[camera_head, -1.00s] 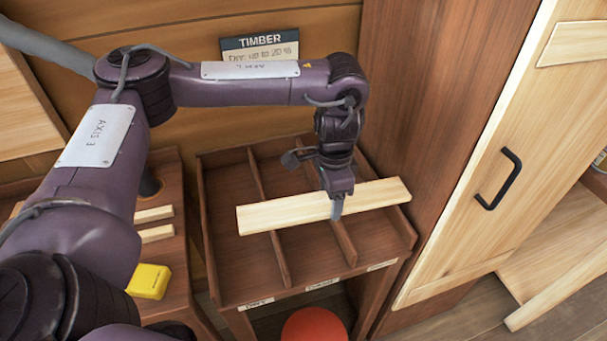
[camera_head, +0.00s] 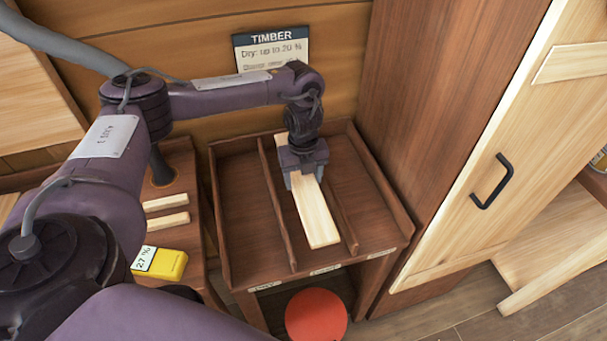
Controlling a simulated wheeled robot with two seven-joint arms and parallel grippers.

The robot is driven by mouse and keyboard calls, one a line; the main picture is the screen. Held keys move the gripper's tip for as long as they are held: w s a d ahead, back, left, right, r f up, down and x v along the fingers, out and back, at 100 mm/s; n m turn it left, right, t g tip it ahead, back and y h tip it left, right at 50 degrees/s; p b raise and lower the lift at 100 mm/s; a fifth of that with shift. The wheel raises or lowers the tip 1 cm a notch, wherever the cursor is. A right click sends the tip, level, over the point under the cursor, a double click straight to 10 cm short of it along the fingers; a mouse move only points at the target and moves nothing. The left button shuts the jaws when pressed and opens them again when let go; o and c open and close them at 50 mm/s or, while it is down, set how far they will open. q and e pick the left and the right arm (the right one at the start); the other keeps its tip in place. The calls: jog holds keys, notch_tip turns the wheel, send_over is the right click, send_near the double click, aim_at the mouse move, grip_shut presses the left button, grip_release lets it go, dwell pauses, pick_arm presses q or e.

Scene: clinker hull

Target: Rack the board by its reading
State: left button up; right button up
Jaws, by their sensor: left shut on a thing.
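My left gripper (camera_head: 304,180) is shut on the far part of a pale wooden board (camera_head: 316,215). The board points toward me over the middle compartment of the dark wooden rack (camera_head: 241,215), lined up with its dividers. I cannot tell whether it touches the rack floor. The rack has three compartments with small labels on the front edge, too small to read surely. A yellow meter (camera_head: 172,265) at the left shows 27 %. A TIMBER sign (camera_head: 271,52) on the wall reads "Dry: up to 20 %"; its lower line is blurred. My right gripper is not in view.
Two short pale sticks (camera_head: 166,221) lie on the bench left of the rack. A red ball-like thing (camera_head: 316,315) is below the rack's front. A tall cabinet with a black handle (camera_head: 492,181) stands close at the right. The rack's outer compartments look empty.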

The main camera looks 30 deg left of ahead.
pick_arm(q)
notch_tip(320, 180, down, 6)
jog(key=b, duration=0.4)
jog(key=shift+b, duration=0.35)
jog(key=shift+f+b, duration=0.3)
jog(key=shift+f, duration=0.45)
jog(key=shift+f, duration=0.35)
jog(key=o, duration=1.2)
